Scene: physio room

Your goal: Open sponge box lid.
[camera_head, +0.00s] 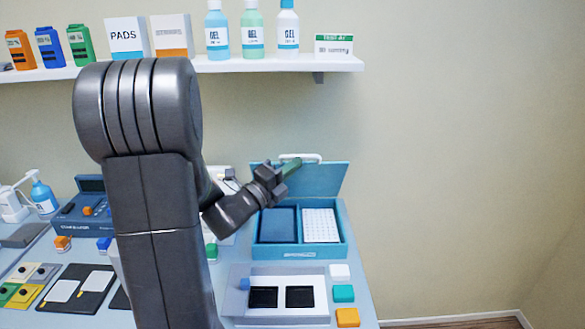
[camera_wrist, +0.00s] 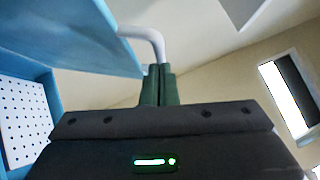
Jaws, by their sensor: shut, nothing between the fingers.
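The sponge box (camera_head: 300,249) is a blue box on the table, with a dark blue compartment on the left and a white dotted sponge or pad (camera_head: 320,225) on the right. Its blue lid (camera_head: 325,178) stands raised at the back, with a white handle (camera_head: 312,157) on its top edge. My gripper (camera_head: 296,162) is at the handle, its green fingers shut and empty. In the wrist view the fingers (camera_wrist: 159,84) are together at the end of the white handle (camera_wrist: 148,36), beside the lid (camera_wrist: 75,35). I cannot tell whether they touch it.
A shelf (camera_head: 220,64) with gel bottles and boxes runs along the wall above. In front of the box is a grey tray (camera_head: 280,315) with two black recesses; white, teal and orange blocks lie right of it. My arm hides the table's middle. Free space lies to the right.

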